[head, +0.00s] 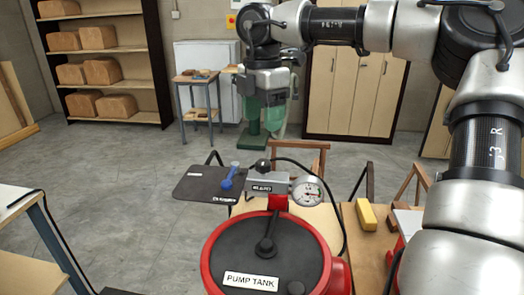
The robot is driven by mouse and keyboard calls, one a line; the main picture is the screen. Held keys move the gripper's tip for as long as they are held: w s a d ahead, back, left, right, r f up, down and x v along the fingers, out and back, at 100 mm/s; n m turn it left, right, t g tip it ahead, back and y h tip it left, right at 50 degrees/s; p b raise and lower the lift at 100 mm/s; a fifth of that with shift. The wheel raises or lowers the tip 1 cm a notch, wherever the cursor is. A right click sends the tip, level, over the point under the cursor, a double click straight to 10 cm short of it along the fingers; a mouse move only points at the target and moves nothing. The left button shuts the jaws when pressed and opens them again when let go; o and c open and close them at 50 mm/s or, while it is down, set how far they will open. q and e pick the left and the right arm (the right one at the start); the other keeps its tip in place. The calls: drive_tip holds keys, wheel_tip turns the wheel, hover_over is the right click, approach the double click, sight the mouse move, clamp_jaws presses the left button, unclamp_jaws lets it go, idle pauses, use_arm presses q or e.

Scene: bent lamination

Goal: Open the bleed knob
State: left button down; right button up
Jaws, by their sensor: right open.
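A red tank (213,262) with a black lid labelled "PUMP TANK" stands at the front centre. Behind its lid is a grey valve block (281,179) with a small black label too small to read surely. A round black knob (263,165) sits on top of the block, probably the bleed knob. A white dial gauge (307,191) is at the block's right. My right gripper (265,122) points down above and behind the knob, apart from it. It is open and empty; its fingers blend with a green shape behind. My left gripper is not in view.
A blue-handled item (229,178) stands on a black flat sheet (199,188) left of the block. A black hose (334,212) curves right of the gauge. A yellow block (367,216) lies on a wooden bench at right.

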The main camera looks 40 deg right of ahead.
sight(263, 162)
wheel_tip(263, 162, down, 9)
drive_tip(key=p, duration=0.2)
drive_tip(key=shift+s+f+p, duration=0.15)
drive_tip(key=shift+p, duration=0.15)
drive_tip(key=shift+f, duration=0.35)
drive_tip(key=shift+c, duration=0.3)
